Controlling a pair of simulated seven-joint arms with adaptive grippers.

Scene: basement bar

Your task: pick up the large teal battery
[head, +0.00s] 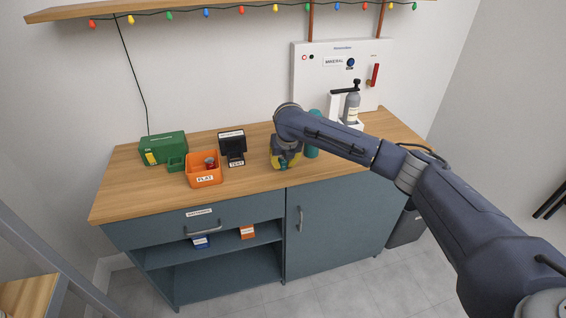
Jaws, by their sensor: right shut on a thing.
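My right gripper (285,167) is low over the middle of the wooden counter, pointing down. It is shut on a teal thing (284,163), which I take to be the large teal battery. Only a small part of it shows between the fingers, and I cannot tell whether it touches the counter. My left gripper is not in view.
An orange bin (204,182) labelled FLAT holds a small reddish thing. A black tester (232,146), a green box (163,147) and a small green tray (176,164) stand near it. A taller teal object (312,152) is partly behind my arm. A grey bottle (352,107) stands right.

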